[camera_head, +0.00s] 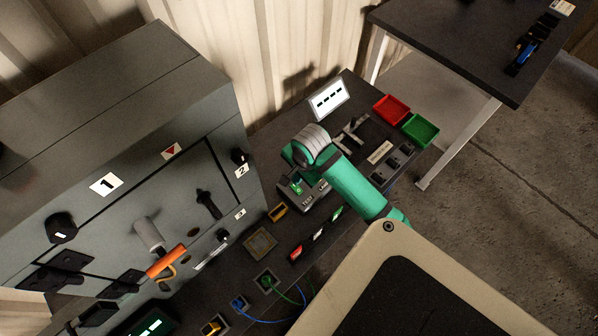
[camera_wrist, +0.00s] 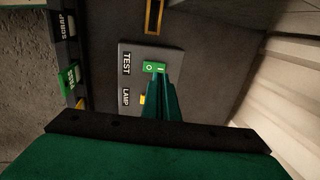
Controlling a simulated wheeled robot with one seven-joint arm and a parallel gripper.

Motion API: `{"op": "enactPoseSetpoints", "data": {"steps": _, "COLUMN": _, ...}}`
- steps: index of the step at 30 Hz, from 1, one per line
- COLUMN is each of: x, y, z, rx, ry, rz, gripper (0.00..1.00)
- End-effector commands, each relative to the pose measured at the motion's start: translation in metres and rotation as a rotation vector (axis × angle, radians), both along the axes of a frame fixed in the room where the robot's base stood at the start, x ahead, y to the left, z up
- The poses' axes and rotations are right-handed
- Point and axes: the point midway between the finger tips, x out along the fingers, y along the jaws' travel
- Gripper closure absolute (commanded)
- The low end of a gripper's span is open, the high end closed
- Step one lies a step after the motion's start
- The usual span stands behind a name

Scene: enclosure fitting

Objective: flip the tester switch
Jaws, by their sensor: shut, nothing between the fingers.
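The tester (camera_wrist: 127,82) is a dark grey panel with TEST and LAMP labels. Its switch (camera_wrist: 154,67) is a green rocker marked O and I, beside the word TEST. My gripper (camera_wrist: 158,78) is shut and empty, its green fingers pointing down at the panel. The fingertips overlap the edge of the switch in the wrist view; I cannot tell whether they touch it. A yellow part (camera_wrist: 142,99) beside LAMP is partly hidden by the fingers. In the head view the tester (camera_head: 309,202) lies under my arm, with the green switch (camera_head: 297,188) showing.
A grey enclosure (camera_head: 107,185) with knobs and an orange handle (camera_head: 166,261) stands at left. A red tray (camera_head: 391,109) and a green tray (camera_head: 421,130) sit on the bench's far right. Blue and green wires lie in front.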

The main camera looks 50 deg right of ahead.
Motion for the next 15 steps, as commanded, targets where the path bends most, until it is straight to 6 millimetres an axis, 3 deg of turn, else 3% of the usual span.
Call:
{"op": "enactPoseSetpoints", "data": {"steps": 6, "x": 0.006, "y": -0.001, "z": -0.033, "rx": 0.0, "ry": 0.001, "rz": 0.001, "gripper": 1.0}}
{"op": "enactPoseSetpoints", "data": {"steps": 15, "x": 0.009, "y": -0.001, "z": -0.049, "rx": 0.0, "ry": 0.0, "rz": 0.001, "gripper": 1.0}}
